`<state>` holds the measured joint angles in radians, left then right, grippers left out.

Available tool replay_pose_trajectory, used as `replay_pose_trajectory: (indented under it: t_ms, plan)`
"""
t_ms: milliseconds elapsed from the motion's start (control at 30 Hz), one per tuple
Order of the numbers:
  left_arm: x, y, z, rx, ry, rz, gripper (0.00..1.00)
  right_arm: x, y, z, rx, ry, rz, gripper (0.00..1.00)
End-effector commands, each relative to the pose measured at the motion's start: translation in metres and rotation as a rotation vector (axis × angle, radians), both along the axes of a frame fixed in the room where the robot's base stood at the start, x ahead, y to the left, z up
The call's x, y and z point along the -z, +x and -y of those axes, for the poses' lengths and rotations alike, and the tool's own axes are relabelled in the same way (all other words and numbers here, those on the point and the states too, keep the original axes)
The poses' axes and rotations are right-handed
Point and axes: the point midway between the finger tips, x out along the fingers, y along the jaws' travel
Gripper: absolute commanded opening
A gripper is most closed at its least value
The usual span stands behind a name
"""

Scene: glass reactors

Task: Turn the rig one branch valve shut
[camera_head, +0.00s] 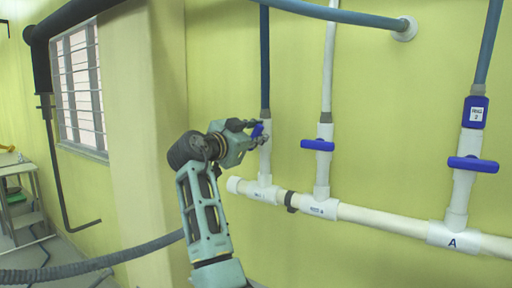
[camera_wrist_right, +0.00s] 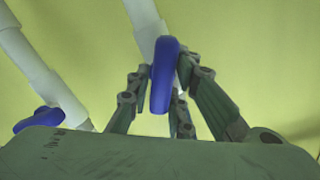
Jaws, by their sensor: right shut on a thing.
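The leftmost branch valve has a blue handle (camera_head: 257,130) on a white vertical pipe (camera_head: 265,165) that rises from the white manifold. Its small label is too small to read surely. My right gripper (camera_head: 256,133) is at this handle, with its fingers on both sides of it. In the right wrist view the blue handle (camera_wrist_right: 163,75) sits between the fingers of my right gripper (camera_wrist_right: 162,88), in front of the white pipe (camera_wrist_right: 146,25). The fingers hide part of the valve, so its exact angle is hard to tell. My left gripper is not in view.
A middle valve with a crosswise blue handle (camera_head: 318,145) and a right valve with a crosswise blue handle (camera_head: 473,164) stand on the same white manifold (camera_head: 380,218). A grey hose (camera_head: 90,267) runs low at left. A window (camera_head: 80,85) is on the left wall.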

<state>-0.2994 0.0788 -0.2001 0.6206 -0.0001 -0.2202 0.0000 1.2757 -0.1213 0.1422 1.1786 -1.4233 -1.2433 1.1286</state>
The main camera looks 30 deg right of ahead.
Motion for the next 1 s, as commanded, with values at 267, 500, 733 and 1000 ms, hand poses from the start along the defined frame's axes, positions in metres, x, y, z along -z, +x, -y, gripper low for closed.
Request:
replay_pose_trajectory:
  t_ms: [267, 500, 733, 1000]
  plan:
    - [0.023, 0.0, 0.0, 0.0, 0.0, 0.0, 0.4, -0.001, -0.002, -0.001, -0.005, 0.094, 0.251, 0.0]
    - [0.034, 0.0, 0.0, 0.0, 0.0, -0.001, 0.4, -0.001, -0.003, 0.0, -0.006, 0.179, 0.462, 0.0]
    - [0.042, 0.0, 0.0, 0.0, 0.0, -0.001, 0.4, -0.001, -0.004, 0.0, -0.006, 0.261, 0.659, 0.0]
    - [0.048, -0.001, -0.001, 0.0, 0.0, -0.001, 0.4, 0.0, -0.005, 0.001, -0.006, 0.342, 0.854, 0.0]
